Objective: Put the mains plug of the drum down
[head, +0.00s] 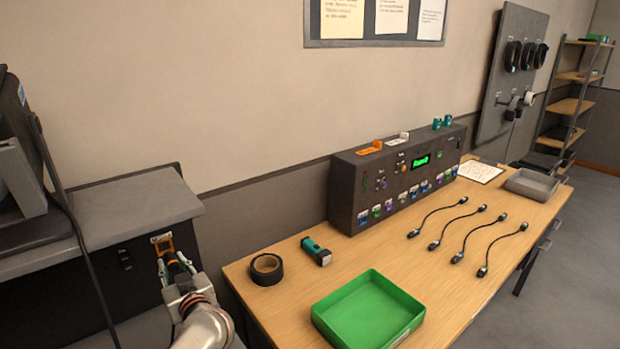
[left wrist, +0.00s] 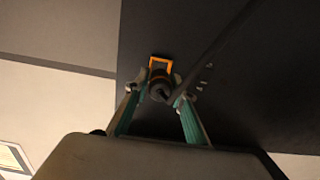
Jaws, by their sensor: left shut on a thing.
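My left gripper (head: 174,267) is in front of the dark cabinet (head: 90,275) at the left of the head view. Its teal-padded fingers are shut on a dark round plug (left wrist: 160,88), which shows between the fingertips in the left wrist view. An orange square frame (left wrist: 160,64) is just beyond the plug; the orange part (head: 162,243) also shows in the head view above the fingertips. A dark cable (left wrist: 215,50) runs from near the plug to the upper right. I cannot tell whether the plug is seated in anything. The drum is not clearly seen. My right gripper is out of view.
The wooden table (head: 440,310) holds a green tray (head: 368,312), black tape roll (head: 266,269), teal torch (head: 316,251), several short cables (head: 447,222) and a dark fader console (head: 345,190). A black cable (head: 90,275) hangs before the cabinet. The table's front left strip is clear.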

